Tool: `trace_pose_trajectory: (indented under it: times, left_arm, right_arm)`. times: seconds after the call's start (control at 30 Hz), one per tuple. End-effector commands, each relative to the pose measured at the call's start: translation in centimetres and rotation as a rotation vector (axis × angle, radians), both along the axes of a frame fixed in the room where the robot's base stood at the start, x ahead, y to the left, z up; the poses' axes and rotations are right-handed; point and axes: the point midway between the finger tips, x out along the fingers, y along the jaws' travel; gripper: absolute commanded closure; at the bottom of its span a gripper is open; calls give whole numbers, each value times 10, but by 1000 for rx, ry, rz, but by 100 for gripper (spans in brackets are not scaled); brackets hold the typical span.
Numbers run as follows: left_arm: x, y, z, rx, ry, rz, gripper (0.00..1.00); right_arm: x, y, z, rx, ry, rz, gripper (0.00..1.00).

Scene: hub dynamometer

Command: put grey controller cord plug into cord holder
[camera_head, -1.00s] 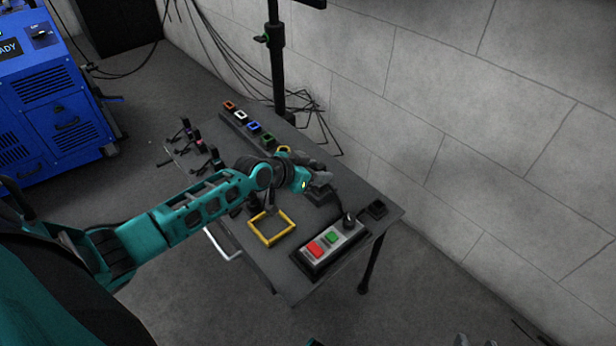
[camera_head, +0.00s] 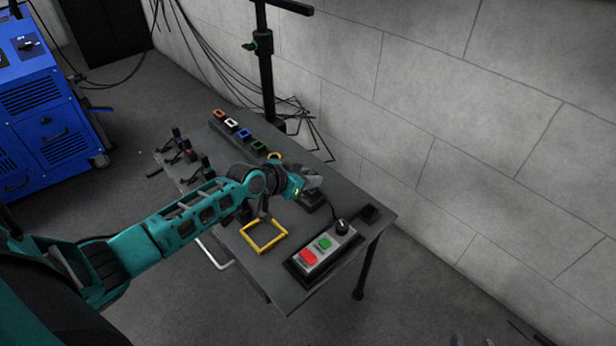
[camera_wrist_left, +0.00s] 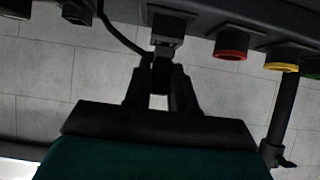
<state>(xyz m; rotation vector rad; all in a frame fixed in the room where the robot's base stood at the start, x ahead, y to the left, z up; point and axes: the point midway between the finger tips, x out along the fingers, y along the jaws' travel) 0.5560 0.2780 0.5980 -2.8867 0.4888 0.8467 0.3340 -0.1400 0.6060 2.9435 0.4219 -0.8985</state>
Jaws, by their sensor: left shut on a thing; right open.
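My left gripper (camera_head: 316,186) is over the far side of the bench, right of the yellow square frame. In the left wrist view my left gripper (camera_wrist_left: 162,78) is shut on a small dark grey plug (camera_wrist_left: 162,52). A dark cord (camera_wrist_left: 112,32) runs to it from the upper left. The plug's end is close to a black block (camera_wrist_left: 165,24), which may be the cord holder; I cannot tell whether they touch. In the head view a dark block (camera_head: 311,203) sits below my left gripper, partly covered. Grey fingertips of my right gripper (camera_head: 472,341) show, open, at the bottom edge.
A control box (camera_head: 322,253) with red and green buttons and a black knob stands at the near right. A yellow square frame (camera_head: 263,236) is left of it. Several coloured sockets (camera_head: 244,133) line the back left. A black post (camera_head: 267,65) rises behind the bench.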

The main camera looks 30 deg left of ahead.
Motion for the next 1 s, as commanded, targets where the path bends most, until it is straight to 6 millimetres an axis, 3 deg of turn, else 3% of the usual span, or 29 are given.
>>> trace_pose_trajectory:
  times: [0.27, 1.0]
  left_arm:
    - [0, 0, 4, 0, 0, 0, 100]
    - [0, 0, 35, 0, -1, -1, 100]
  right_arm:
    - [0, 0, 2, -1, 4, 0, 57]
    - [0, -1, 32, -2, 1, 0, 57]
